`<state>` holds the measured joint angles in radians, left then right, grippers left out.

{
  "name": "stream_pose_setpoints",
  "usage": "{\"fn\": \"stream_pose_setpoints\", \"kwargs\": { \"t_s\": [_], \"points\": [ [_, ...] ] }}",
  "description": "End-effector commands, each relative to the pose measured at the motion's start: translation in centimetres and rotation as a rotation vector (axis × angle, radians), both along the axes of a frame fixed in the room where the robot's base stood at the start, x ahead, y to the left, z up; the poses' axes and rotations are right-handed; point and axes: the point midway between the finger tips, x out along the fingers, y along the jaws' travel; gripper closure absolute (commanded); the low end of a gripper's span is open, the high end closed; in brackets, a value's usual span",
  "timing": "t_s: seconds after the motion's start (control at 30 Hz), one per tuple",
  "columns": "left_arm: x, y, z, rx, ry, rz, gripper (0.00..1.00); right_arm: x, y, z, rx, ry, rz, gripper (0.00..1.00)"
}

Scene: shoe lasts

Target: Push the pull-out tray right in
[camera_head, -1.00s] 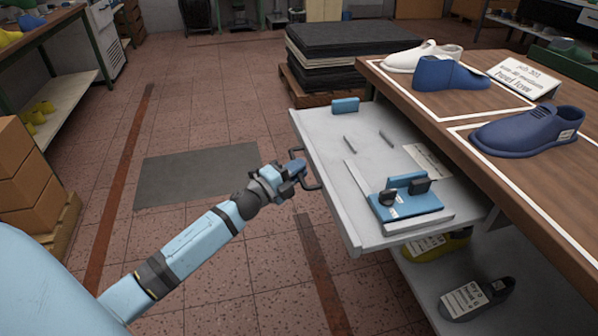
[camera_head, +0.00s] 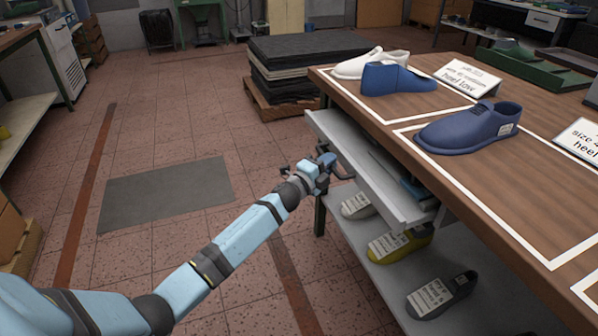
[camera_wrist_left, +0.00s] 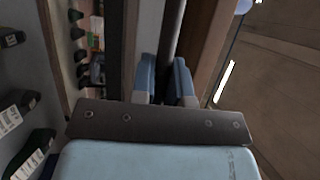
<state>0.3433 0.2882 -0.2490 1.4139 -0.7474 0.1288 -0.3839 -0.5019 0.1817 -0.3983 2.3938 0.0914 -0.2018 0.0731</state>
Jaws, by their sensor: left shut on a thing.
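The grey pull-out tray (camera_head: 362,160) is mostly under the wooden table top in the head view, with a strip of it still sticking out past the table's edge. A blue piece (camera_head: 416,191) on it shows at the near end; the rest of its contents is hidden under the top. My left gripper (camera_head: 328,163) is at the tray's front, shut on the dark tray handle (camera_head: 342,174). In the left wrist view its two blue fingers (camera_wrist_left: 166,80) are close together around a dark bar. My right gripper is not in view.
Blue shoe lasts (camera_head: 468,128) and a white one (camera_head: 371,65) stand on the table top (camera_head: 480,190). More lasts, one yellow (camera_head: 400,243), lie on the shelf (camera_head: 375,275) below. A stack of dark mats (camera_head: 305,62) stands behind. The floor to the left is open.

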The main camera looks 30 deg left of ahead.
Motion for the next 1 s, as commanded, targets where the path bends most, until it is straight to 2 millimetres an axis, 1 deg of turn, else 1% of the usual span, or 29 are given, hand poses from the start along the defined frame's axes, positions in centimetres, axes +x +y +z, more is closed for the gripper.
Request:
{"fn": "stream_pose_setpoints", "kwargs": {
  "t_s": [0.03,0.1,0.2,0.23,0.4,0.5,0.7,0.87,0.9,1.0],
  "points": [
    [1.1,-1.1,-0.1,-0.003,-0.004,-0.003,1.0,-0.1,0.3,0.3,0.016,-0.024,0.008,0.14],
    [2.3,-2.1,-0.1,-0.003,-0.002,-0.003,1.0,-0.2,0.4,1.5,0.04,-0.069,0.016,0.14],
    [3.7,-3.3,-0.1,-0.002,-0.003,-0.003,1.0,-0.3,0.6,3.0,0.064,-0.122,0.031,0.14],
    [4.0,-3.6,-0.1,-0.003,-0.004,-0.003,1.0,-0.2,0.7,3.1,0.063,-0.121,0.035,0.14],
    [5.4,-4.7,0.0,-0.002,-0.002,-0.003,1.0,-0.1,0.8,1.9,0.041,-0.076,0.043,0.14],
    [5.7,-5.0,0.0,-0.001,-0.001,-0.002,1.0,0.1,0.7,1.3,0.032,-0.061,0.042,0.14],
    [5.8,-5.1,0.1,0.0,-0.002,-0.002,1.0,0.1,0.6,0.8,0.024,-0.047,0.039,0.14],
    [5.9,-5.1,0.2,-0.001,-0.003,-0.002,1.0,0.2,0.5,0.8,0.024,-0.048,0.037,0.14],
    [5.9,-5.1,0.2,-0.002,-0.003,-0.002,0.83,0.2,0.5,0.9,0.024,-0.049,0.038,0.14],
    [5.9,-5.1,0.2,-0.002,-0.003,-0.002,0.61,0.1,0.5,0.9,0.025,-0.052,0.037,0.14]
  ]
}}
